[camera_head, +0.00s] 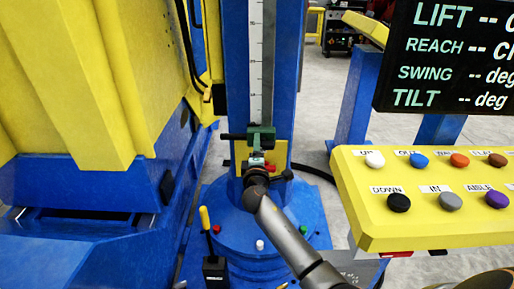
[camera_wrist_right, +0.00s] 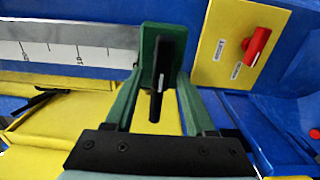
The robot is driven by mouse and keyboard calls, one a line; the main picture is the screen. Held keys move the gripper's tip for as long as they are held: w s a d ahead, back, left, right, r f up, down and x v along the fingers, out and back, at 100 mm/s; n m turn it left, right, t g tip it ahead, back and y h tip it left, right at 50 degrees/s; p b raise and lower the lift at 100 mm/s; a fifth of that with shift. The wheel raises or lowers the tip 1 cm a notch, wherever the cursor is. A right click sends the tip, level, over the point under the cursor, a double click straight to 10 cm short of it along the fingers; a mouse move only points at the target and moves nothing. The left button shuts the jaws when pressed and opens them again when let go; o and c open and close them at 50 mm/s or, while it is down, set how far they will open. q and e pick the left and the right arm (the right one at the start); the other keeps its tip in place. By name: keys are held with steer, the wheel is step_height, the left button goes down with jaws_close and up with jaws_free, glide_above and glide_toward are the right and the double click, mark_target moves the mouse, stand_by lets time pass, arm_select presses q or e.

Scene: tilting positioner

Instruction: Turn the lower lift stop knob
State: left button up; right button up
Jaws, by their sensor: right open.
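The lower lift stop is a green block (camera_head: 261,137) on the scale of the blue column in the head view. In the right wrist view the green block (camera_wrist_right: 163,42) carries a black knob (camera_wrist_right: 157,88) with a white line on it. My right gripper (camera_head: 257,163) is at the stop in the head view, partly covering what lies behind it. In the right wrist view its two fingers (camera_wrist_right: 160,95) are open, one on each side of the knob. I cannot tell whether they touch it. My left gripper is not in view.
A yellow plate with a red switch (camera_wrist_right: 257,42) is beside the stop. A yellow button panel (camera_head: 420,228) and a dark display (camera_head: 450,55) stand at the right. A large yellow and blue machine fills the left. A yellow-topped lever (camera_head: 205,218) rises from the base.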

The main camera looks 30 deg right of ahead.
arm_select(q)
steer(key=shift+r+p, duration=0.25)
steer(key=shift+p, duration=0.15)
arm_select(e)
steer(key=v, duration=1.2)
steer(key=shift+s, duration=0.3)
steer(key=shift+a, duration=0.1)
